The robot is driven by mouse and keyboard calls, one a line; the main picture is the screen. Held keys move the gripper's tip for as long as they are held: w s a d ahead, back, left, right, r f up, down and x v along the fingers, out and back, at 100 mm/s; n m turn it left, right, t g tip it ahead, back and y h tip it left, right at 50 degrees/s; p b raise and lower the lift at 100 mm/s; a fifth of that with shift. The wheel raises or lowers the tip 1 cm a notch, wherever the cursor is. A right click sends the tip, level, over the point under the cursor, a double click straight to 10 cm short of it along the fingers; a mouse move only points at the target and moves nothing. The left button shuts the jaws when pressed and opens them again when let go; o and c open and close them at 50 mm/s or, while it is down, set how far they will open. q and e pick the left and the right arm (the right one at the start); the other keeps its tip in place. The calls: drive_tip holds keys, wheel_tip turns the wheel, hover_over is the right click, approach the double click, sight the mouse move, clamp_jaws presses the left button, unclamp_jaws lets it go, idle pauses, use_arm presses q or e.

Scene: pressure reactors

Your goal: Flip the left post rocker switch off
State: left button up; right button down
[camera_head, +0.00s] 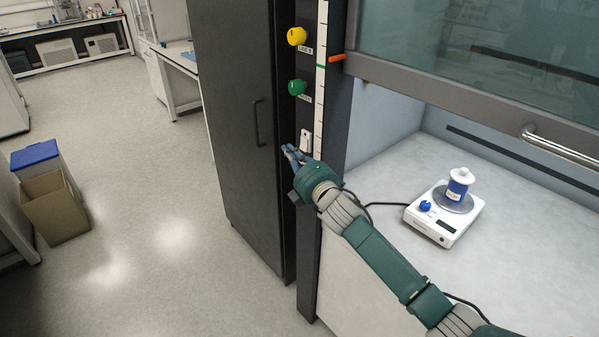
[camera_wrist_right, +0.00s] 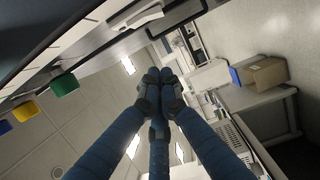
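The white rocker switch (camera_head: 306,140) sits on the dark left post (camera_head: 335,115) of the fume hood, below a green knob (camera_head: 298,87) and a yellow knob (camera_head: 297,36). My right gripper (camera_head: 289,153) is just below and left of the switch in the head view; I cannot tell whether it touches. In the wrist view its blue fingers (camera_wrist_right: 158,76) come together at the tips with nothing visible between them. The green knob (camera_wrist_right: 65,84) and yellow knob (camera_wrist_right: 25,111) show at left there. The switch's rocker position is too small to tell. My left gripper is not in view.
A dark cabinet (camera_head: 240,130) stands left of the post. The raised hood sash (camera_head: 480,85) is at right. Inside the hood, a white hotplate (camera_head: 430,226) carries a white and blue vessel (camera_head: 458,188). Cardboard and blue-lidded bins (camera_head: 55,208) stand on the open floor at left.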

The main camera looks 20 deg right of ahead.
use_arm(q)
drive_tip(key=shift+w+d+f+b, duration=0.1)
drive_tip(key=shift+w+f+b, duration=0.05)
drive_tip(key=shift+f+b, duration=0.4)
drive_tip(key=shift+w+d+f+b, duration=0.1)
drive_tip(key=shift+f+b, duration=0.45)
use_arm(e)
drive_tip(key=s+d, duration=0.2)
drive_tip(key=s, duration=0.7)
drive_tip(key=shift+a+f, duration=0.1)
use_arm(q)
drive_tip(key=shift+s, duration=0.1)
